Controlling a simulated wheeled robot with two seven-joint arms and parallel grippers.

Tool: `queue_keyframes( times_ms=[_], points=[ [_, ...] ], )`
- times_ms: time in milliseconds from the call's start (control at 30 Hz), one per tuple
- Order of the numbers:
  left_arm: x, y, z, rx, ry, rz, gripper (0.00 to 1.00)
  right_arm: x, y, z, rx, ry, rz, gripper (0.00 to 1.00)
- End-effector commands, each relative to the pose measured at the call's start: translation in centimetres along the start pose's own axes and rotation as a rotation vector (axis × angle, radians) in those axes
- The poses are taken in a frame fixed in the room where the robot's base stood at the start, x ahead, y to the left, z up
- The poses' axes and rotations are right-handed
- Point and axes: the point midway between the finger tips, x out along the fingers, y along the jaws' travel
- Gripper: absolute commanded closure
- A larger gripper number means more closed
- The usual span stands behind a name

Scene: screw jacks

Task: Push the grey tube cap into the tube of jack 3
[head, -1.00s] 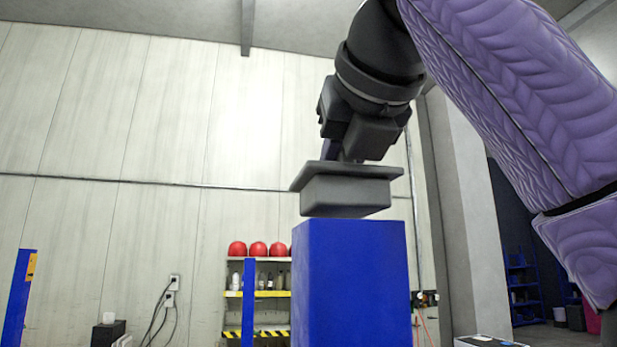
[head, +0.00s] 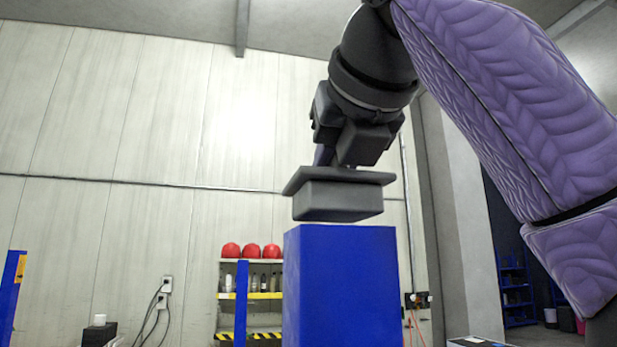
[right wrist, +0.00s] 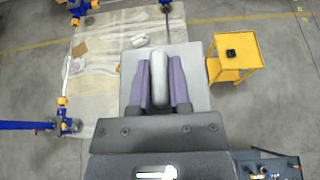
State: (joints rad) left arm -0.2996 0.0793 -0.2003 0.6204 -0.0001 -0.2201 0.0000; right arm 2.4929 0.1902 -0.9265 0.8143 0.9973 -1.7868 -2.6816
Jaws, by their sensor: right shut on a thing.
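The grey tube cap (head: 338,202) is a square block with a wider flange on top. It hangs just above the top of the blue square tube (head: 342,290), and a thin gap seems to show between them. The cap looks roughly lined up with the tube. My right gripper (head: 335,158) is above the cap, shut on its handle. In the right wrist view, the two purple fingers close on the grey handle of the cap (right wrist: 193,62), whose plate hides the tube below. My left gripper is not in view.
Blue posts (head: 9,297) stand at the left, and another (head: 241,305) stands before a shelf with red helmets (head: 251,251). In the right wrist view, a yellow cart (right wrist: 236,60) stands on the floor at the upper right.

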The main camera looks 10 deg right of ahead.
Motion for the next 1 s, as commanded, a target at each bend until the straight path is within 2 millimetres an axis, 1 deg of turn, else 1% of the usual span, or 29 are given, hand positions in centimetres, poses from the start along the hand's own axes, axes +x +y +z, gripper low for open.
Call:
queue_keyframes(
  times_ms=[233, 633, 800, 1000],
  points=[
    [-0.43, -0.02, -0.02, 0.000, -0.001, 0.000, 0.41, -0.02, 0.04, 0.10, 0.000, 0.000, 0.001, 1.00],
    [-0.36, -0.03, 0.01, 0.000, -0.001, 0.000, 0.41, -0.01, 0.03, 0.01, 0.000, -0.001, 0.000, 1.00],
    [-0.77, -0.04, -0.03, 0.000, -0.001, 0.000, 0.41, -0.04, 0.00, 0.14, -0.001, -0.002, 0.000, 1.00],
    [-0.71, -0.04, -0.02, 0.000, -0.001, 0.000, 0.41, 0.00, 0.00, 0.03, 0.000, -0.001, 0.000, 1.00]
  ],
)
